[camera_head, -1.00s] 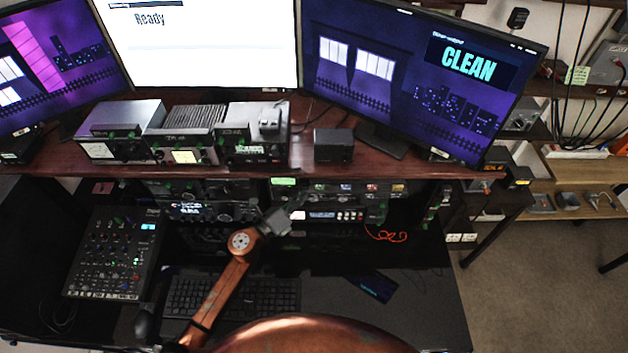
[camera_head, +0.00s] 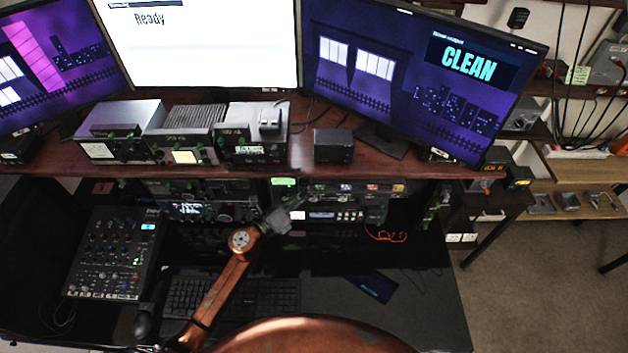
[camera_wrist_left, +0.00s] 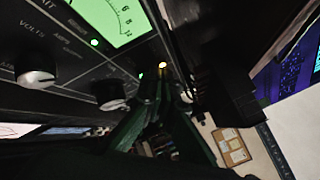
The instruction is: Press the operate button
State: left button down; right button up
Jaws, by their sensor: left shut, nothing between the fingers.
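My left gripper (camera_head: 297,204) reaches in front of the rack shelf under the desk top, close to a unit with a lit green meter (camera_head: 284,182). In the left wrist view the meter (camera_wrist_left: 108,18) is large at the top, on a dark front panel with knobs (camera_wrist_left: 36,74) and small lights. The gripper's dark green fingers (camera_wrist_left: 152,92) are shut and empty, with their tips near the panel beside a small yellow light (camera_wrist_left: 162,65). I cannot make out which control is the operate button, nor whether the tips touch it. My right gripper is not in view.
Three radio units (camera_head: 185,150) and a small black box (camera_head: 333,146) stand on the upper shelf below the monitors (camera_head: 200,50). A mixer (camera_head: 115,255), a keyboard (camera_head: 190,298) and a phone (camera_head: 377,288) lie on the desk. A red cable (camera_head: 386,235) hangs at the right.

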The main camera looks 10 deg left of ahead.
pick_arm(q)
jog(key=shift+s, duration=0.3)
jog(key=shift+d, duration=0.1)
jog(key=s+d, duration=0.1)
jog(key=s, duration=0.5)
jog(key=shift+p, duration=0.45)
jog(key=shift+w, duration=0.1)
